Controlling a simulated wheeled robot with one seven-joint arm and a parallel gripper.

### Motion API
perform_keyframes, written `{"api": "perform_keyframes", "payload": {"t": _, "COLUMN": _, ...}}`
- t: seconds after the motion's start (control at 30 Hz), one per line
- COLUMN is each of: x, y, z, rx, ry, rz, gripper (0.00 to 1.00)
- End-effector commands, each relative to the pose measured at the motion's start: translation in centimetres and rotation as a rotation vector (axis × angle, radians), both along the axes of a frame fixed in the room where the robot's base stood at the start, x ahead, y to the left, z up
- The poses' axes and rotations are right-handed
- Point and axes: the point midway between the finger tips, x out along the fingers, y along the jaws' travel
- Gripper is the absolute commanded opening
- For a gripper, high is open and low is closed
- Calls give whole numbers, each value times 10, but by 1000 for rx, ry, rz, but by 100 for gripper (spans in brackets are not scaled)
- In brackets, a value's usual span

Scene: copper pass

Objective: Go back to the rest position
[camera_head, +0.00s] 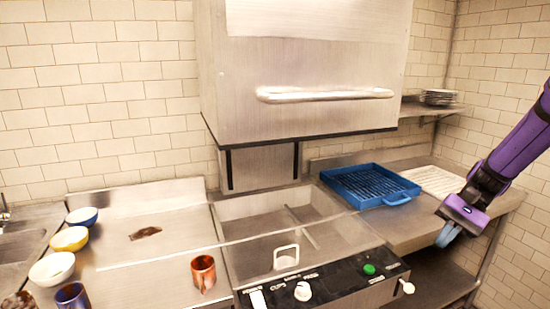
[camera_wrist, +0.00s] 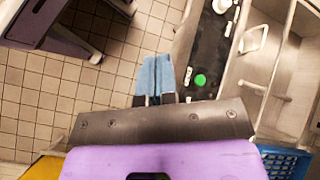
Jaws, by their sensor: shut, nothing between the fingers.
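My gripper (camera_head: 447,236) is at the right in the head view, at the end of my purple arm, by the front edge of the right counter. Its blue fingers are together with nothing between them. In the wrist view my gripper (camera_wrist: 154,72) points over the tiled floor, beside the black control panel (camera_wrist: 205,65). No object touches the fingers.
A blue rack tray (camera_head: 367,184) and a white ribbed tray (camera_head: 434,181) sit on the right counter (camera_head: 412,232). The raised steel hood (camera_head: 300,80) stands over the basin. Bowls (camera_head: 70,238) and a copper cup (camera_head: 203,272) are on the left. Floor by my gripper is clear.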

Motion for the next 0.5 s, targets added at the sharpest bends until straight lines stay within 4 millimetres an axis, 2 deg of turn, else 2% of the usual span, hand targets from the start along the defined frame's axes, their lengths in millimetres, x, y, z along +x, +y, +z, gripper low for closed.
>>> {"api": "perform_keyframes", "payload": {"t": 0.1, "x": -13, "y": 14, "z": 28, "rx": -98, "ry": -72, "rz": 63, "gripper": 0}}
{"api": "perform_keyframes", "payload": {"t": 0.5, "x": -67, "y": 51, "z": 102, "rx": -374, "ry": -334, "rz": 243, "gripper": 0}}
